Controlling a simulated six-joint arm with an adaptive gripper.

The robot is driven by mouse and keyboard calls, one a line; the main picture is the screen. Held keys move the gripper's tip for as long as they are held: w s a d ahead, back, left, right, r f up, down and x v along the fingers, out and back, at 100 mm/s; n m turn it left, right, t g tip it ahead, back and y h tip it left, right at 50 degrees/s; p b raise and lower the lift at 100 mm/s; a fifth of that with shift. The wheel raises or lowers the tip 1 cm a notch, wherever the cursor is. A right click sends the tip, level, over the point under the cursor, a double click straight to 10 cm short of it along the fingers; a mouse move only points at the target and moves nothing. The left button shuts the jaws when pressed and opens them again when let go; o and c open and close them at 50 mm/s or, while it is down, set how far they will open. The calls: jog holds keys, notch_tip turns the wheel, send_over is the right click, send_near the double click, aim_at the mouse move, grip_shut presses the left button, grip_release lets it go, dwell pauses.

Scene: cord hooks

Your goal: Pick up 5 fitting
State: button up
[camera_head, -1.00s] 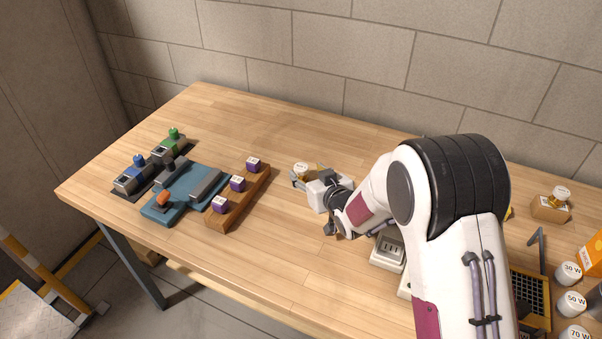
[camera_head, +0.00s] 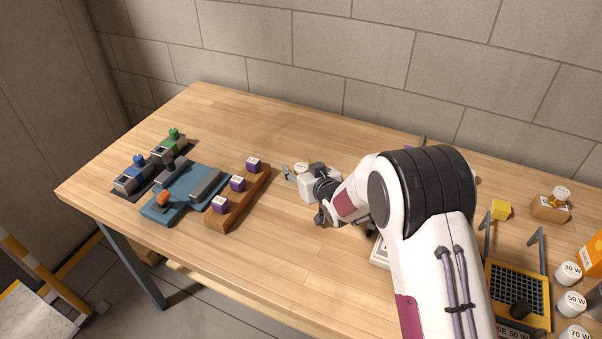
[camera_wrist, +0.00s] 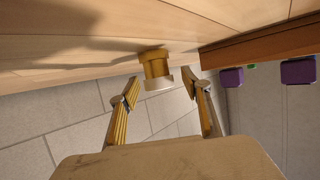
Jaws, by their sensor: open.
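A brass fitting with a white cap (camera_wrist: 154,62) stands on the table in the wrist view, just beyond and between my fingertips. Its white cap (camera_head: 301,167) also shows in the head view, behind my gripper; its label is too small to read. My gripper (camera_wrist: 161,88) is open and empty, one finger on each side of the fitting's cap end. In the head view my gripper (camera_head: 287,172) is low over the middle of the table, and its far finger is partly hidden.
A wooden rack (camera_head: 222,222) with purple-capped pieces stands left of my gripper, beside a blue fixture (camera_head: 160,211). On the right are a yellow block (camera_head: 501,209), a black and orange tray (camera_head: 545,295) and white-capped 30 W, 50 W and 70 W pieces. Clear table lies behind.

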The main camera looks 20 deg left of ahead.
aim_at(301, 166)
jog(key=c, duration=1.3)
jog(key=shift+o, duration=0.2)
jog(key=shift+r, duration=0.2)
jog(key=shift+r, duration=4.85)
